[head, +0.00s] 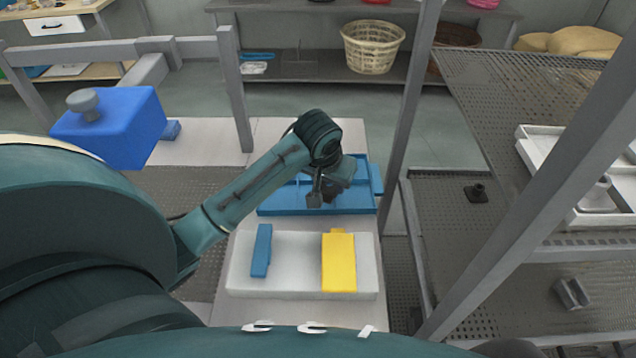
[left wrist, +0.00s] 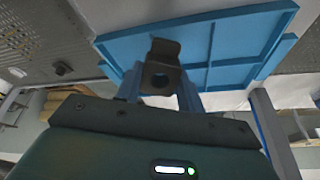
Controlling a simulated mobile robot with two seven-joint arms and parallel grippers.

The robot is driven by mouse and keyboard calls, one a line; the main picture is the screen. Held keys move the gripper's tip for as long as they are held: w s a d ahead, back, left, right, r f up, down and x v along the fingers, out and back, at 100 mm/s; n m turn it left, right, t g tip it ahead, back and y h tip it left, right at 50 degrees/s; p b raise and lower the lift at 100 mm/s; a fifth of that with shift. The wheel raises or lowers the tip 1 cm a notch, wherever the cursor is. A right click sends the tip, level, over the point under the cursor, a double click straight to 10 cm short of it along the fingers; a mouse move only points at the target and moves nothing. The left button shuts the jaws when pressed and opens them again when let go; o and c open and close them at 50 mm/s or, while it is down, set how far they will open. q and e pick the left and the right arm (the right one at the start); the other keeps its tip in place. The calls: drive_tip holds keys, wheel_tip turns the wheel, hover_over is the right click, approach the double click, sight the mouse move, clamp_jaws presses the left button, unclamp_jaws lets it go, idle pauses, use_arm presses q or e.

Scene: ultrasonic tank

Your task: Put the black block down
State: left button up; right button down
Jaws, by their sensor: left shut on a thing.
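My left gripper (head: 322,188) is over the blue divided tray (head: 283,210) on the light table. It is shut on a dark block, the black block (head: 314,200), which hangs at the fingertips. In the left wrist view, the block (left wrist: 162,52) shows a bent tab and a round hole, between the fingers of the gripper (left wrist: 160,92). The blue tray (left wrist: 225,75) lies beyond it there, with thin dividers between its compartments. The block looks apart from the tray floor, but the exact gap cannot be told. My right gripper is not in view.
A white tray (head: 300,290) in front holds a blue block (head: 261,251) and a yellow block (head: 339,262). A blue box (head: 125,130) with a grey knob is at left. Metal posts and a mesh rack (head: 530,100) stand at right, with a small dark part (head: 476,192).

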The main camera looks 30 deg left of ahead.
use_arm(q)
drive_tip(key=w+a+r+g, duration=0.1)
drive_tip(key=a+r+g, duration=0.3)
drive_tip(key=shift+n+h, duration=0.4)
wheel_tip(320, 180, down, 10)
drive_tip(key=shift+r, duration=0.25)
drive_tip(key=o, duration=1)
drive_tip(key=shift+f, duration=0.15)
wheel_tip(320, 180, up, 12)
